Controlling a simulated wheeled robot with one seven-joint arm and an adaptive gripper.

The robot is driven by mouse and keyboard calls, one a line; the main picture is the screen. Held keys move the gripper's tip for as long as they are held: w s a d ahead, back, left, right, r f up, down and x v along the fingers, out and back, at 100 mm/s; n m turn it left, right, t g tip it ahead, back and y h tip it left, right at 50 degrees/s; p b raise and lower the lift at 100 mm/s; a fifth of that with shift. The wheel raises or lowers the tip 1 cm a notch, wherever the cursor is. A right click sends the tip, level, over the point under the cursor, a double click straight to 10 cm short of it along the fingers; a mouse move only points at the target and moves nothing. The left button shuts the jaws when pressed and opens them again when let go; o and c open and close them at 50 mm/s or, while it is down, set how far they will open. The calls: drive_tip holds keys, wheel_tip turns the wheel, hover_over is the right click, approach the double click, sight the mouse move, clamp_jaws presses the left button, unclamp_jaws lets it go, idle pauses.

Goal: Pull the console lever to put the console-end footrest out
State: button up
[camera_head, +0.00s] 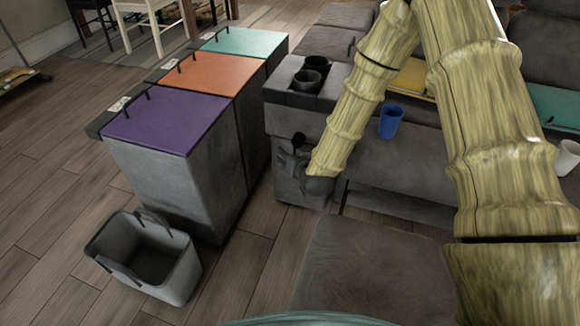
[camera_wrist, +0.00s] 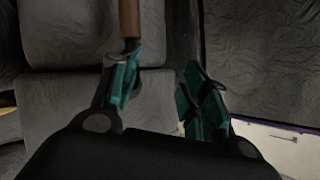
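The grey console (camera_head: 280,120) has two dark cup holders on top. A small black knob (camera_head: 298,138), which looks like the lever's end, shows on its front side. My gripper (camera_head: 292,163) is low against the console front, just below the knob, and is partly hidden by my arm. In the wrist view my gripper (camera_wrist: 160,75) has its two teal-padded fingers spread apart with nothing between them. A brown rod (camera_wrist: 130,18), possibly the lever, runs down to the left fingertip; I cannot tell whether they touch. The grey sofa seat (camera_head: 395,155) beside the console is partly behind my arm.
Bins with purple (camera_head: 165,120), orange (camera_head: 217,74) and teal (camera_head: 243,41) lids stand left of the console. An open grey basket (camera_head: 180,265) is on the floor. A blue cup (camera_head: 391,120) and a white cup (camera_head: 567,157) stand on the sofa. A grey padded block (camera_head: 365,270) is in front.

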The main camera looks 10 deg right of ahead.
drive_tip(key=shift+r, duration=1.25)
